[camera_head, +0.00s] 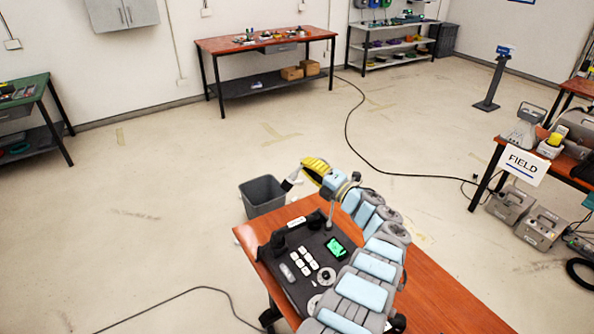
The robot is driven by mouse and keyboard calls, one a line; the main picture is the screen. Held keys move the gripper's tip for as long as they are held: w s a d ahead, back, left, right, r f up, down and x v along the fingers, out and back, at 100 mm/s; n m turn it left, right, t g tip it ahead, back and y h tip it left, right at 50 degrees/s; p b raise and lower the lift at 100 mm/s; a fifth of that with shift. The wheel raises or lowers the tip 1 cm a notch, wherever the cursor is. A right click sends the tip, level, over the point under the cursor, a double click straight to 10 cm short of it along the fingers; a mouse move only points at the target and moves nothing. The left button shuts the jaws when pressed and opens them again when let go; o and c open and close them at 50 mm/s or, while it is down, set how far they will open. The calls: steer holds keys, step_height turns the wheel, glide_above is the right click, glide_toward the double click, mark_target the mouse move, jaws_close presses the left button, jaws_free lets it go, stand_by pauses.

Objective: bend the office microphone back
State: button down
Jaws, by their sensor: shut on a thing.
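The dark desk paging console (304,263) lies on the orange-brown table, with white keys and a lit green screen. A thin upright stalk (331,214), seemingly that of the office microphone, rises from its back part. Its upper end is hidden behind my wrist. My arm reaches over the console's right side and bends left at the top.
A grey bin (262,196) stands on the floor beyond the table (440,300). The table's right part is bare. A black cable (348,125) runs across the floor. Another table with a FIELD sign (522,164) and several devices stands at the right. Open floor lies to the left.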

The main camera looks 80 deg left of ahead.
steer(key=shift+w+r, duration=0.15)
steer(key=shift+w, duration=0.1)
stand_by(0.3)
steer(key=c, duration=1.1)
jaws_free()
steer(key=shift+w, duration=0.1)
steer(key=v, duration=1.2)
